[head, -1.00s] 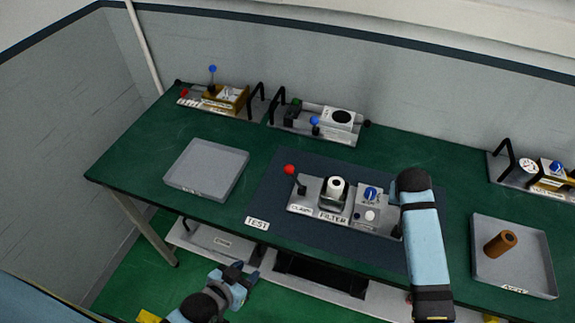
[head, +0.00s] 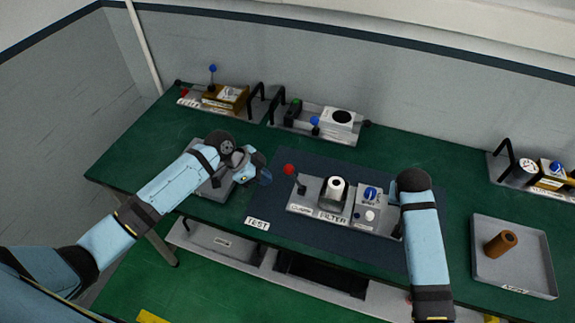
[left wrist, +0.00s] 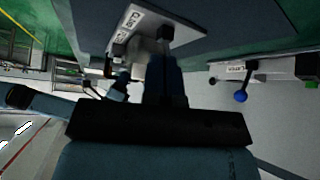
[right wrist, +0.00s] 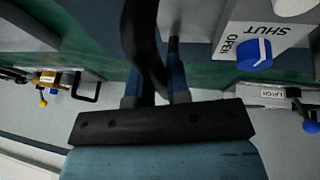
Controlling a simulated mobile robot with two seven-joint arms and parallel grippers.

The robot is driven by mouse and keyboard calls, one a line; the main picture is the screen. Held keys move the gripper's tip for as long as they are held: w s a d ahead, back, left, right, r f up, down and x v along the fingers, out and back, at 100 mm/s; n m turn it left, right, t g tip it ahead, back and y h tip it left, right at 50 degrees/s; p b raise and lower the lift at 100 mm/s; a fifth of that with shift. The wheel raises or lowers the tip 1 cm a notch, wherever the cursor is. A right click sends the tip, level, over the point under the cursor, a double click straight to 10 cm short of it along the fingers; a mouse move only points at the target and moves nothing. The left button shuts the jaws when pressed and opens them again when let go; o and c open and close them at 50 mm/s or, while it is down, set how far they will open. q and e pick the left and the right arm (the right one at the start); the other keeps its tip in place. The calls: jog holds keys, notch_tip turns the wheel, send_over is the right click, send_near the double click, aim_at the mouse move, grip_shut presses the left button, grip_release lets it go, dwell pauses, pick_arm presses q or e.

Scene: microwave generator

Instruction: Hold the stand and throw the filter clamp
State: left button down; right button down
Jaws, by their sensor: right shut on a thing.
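My right gripper (right wrist: 158,85) is shut on the stand's black handle (right wrist: 146,45), at the right end. My left gripper (head: 262,170) is just left of the red ball, apart from it and empty. Its finger gap is unclear.
A grey tray (head: 215,188) lies partly under my left arm. Another tray (head: 535,283) at the right holds a brown cylinder (head: 501,244). Other fixtures (head: 220,97) (head: 318,124) stand along the back edge, and one more (head: 535,172) at the right.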

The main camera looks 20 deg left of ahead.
pick_arm(q)
jog(key=w+a+r+m+g, duration=0.2)
jog(key=w+a+r+m, duration=0.25)
jog(key=r, duration=0.45)
jog(key=x, duration=1)
jog(key=shift+a+f+h, duration=0.15)
jog(key=shift+f+h, duration=0.15)
jog(key=shift+f, duration=0.2)
jog(key=shift+n, duration=0.25)
jog(key=shift+d, duration=0.25)
dwell(0.8)
jog(key=shift+d, duration=0.55)
jog(key=shift+w+d, duration=0.1)
